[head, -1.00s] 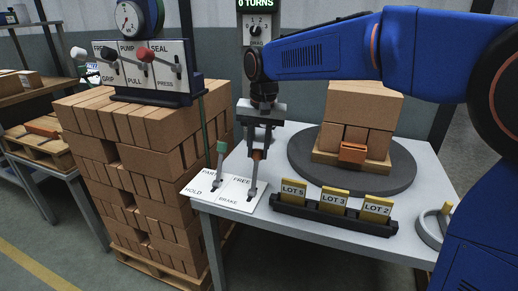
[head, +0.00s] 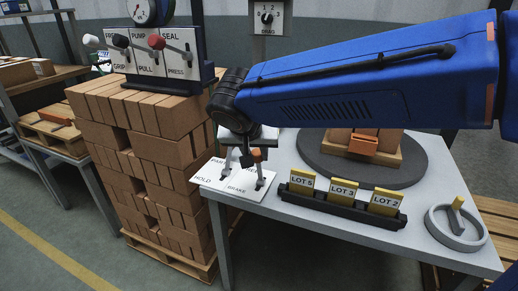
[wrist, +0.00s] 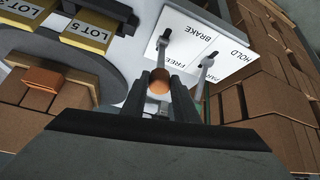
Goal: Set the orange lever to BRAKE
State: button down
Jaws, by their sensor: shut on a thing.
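The orange lever (head: 258,156) stands on a white plate (head: 240,192) at the table's left corner, right of a second lever (head: 225,165). In the head view my wrist covers most of my gripper (head: 245,159).
A black rack (head: 339,207) with yellow LOT cards and a grey ring (head: 456,231) are to the right. Behind them is a round turntable (head: 407,170) with bricks. Left are a brick stack (head: 150,160) and a panel with levers (head: 158,55).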

jog(key=shift+s+a+f, duration=0.25)
jog(key=shift+s+f, duration=0.1)
jog(key=shift+s, duration=0.3)
jog(key=shift+s+a+f, duration=0.2)
jog(key=shift+s+f, duration=0.15)
jog(key=shift+s, duration=0.35)
jog(key=c, duration=1.4)
grip_release()
jog(key=shift+a, duration=0.1)
jog(key=shift+r, duration=0.15)
jog(key=v, duration=1.7)
jog(key=shift+r, duration=0.1)
